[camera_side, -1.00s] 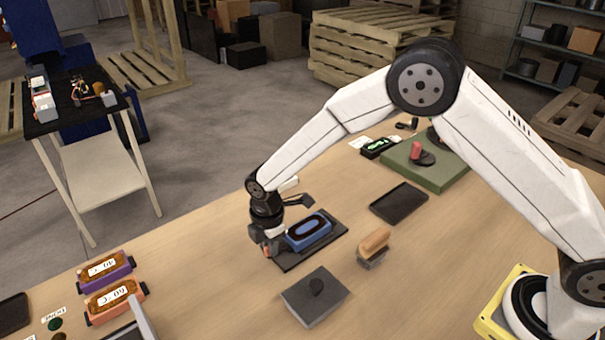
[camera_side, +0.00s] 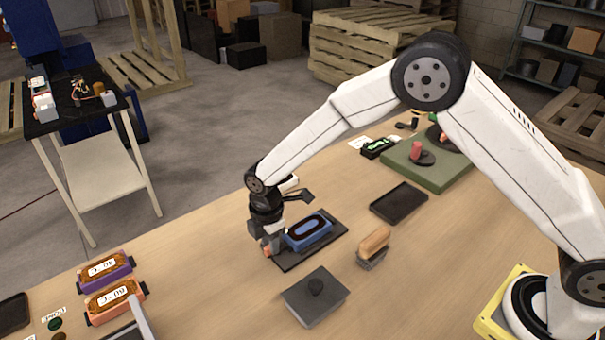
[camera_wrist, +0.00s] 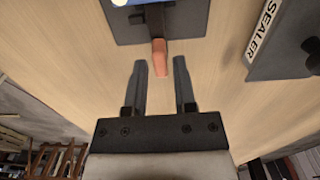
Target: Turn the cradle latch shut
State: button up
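The cradle is a dark flat plate (camera_side: 325,246) on the bench, with a blue detector with a dark oval top (camera_side: 309,230) lying on it. At its near-left end is the latch, a dark lever with an orange-pink tip (camera_wrist: 159,56). In the wrist view the cradle plate (camera_wrist: 190,22) is at the top, and the latch points down toward me. My gripper (camera_wrist: 159,70) is open and empty, its two fingers on either side of the latch tip's line, apart from it in the picture. In the side view my gripper (camera_side: 270,246) is low at the cradle's left end and partly hides the latch.
A dark grey block with a black knob (camera_side: 315,295) stands in front of the cradle; a block labelled SEALER (camera_wrist: 290,45) shows at right in the wrist view. A tan-handled tool (camera_side: 374,245) and black tray (camera_side: 399,203) lie right. Purple and orange detectors (camera_side: 113,298) are left.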

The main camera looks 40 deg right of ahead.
jog(key=shift+r, duration=3.4)
jog(key=shift+s+d+r+m, duration=0.15)
jog(key=shift+d+m, duration=0.15)
jog(key=shift+d, duration=0.1)
jog(key=s+d+r+m+t, duration=0.1)
jog(key=s+d+m, duration=0.7)
jog(key=s+d, duration=0.1)
jog(key=s+d+r+m+t, duration=0.1)
jog(key=s+d+r+m, duration=0.1)
jog(key=s+d+m, duration=0.6)
jog(key=shift+s+d+r+m+t, duration=0.25)
jog(key=shift+s+d+m+t, duration=0.1)
jog(key=shift+s+m, duration=0.45)
